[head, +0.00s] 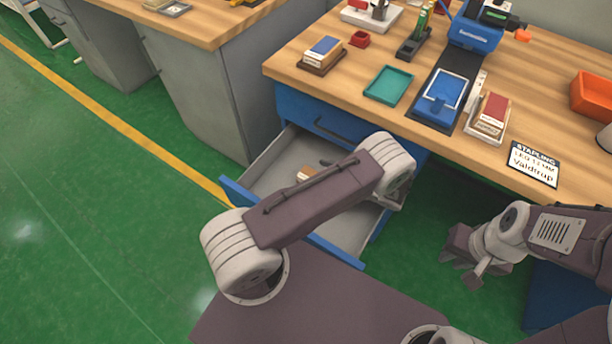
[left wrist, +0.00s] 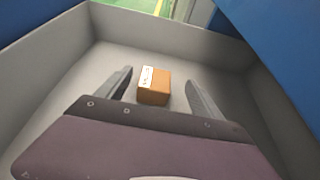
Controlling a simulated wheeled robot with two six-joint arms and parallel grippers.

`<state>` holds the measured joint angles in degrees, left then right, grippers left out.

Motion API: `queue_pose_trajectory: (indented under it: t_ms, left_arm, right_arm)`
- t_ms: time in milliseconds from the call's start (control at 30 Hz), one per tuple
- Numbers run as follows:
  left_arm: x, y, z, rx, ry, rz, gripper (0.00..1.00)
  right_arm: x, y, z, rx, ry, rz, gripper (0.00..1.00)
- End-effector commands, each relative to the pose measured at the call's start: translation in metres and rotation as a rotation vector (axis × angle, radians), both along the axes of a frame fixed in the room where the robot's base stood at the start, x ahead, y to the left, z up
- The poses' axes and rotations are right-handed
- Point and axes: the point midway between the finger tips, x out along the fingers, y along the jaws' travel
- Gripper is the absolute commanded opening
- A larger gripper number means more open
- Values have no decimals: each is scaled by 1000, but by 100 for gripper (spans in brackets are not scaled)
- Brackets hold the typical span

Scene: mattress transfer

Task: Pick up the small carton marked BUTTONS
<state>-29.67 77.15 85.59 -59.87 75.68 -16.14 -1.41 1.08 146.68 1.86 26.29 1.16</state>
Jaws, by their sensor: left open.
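A small brown carton (left wrist: 154,88) with a white label lies on the floor of the open drawer (left wrist: 222,110); its print is too small to read. In the head view the carton (head: 305,174) shows partly, just above my left arm. My left gripper (left wrist: 160,77) is open inside the drawer, one finger on each side of the carton with gaps between. In the head view my own arm hides most of this gripper. My right gripper (head: 466,262) is out over the floor right of the drawer, its fingers apart and empty.
The blue drawer front (head: 235,192) and grey side walls surround the carton. Green floor is clear at left.

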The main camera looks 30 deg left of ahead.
Motion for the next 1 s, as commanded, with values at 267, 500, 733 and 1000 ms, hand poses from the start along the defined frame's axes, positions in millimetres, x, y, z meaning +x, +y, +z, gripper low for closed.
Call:
queue_pose_trajectory:
  t_ms: [267,500,733,1000]
  left_arm:
    - [0,27,-14,-2,0,4,76]
    - [0,64,-31,-1,1,6,76]
    - [1,68,-31,-2,0,2,76]
    - [1,68,-31,-2,-1,3,12]
  right_arm:
    - [0,0,-10,0,0,0,20]
    - [0,0,-23,0,0,0,20]
    - [0,0,-23,0,0,0,20]
    - [0,0,-23,0,0,0,20]
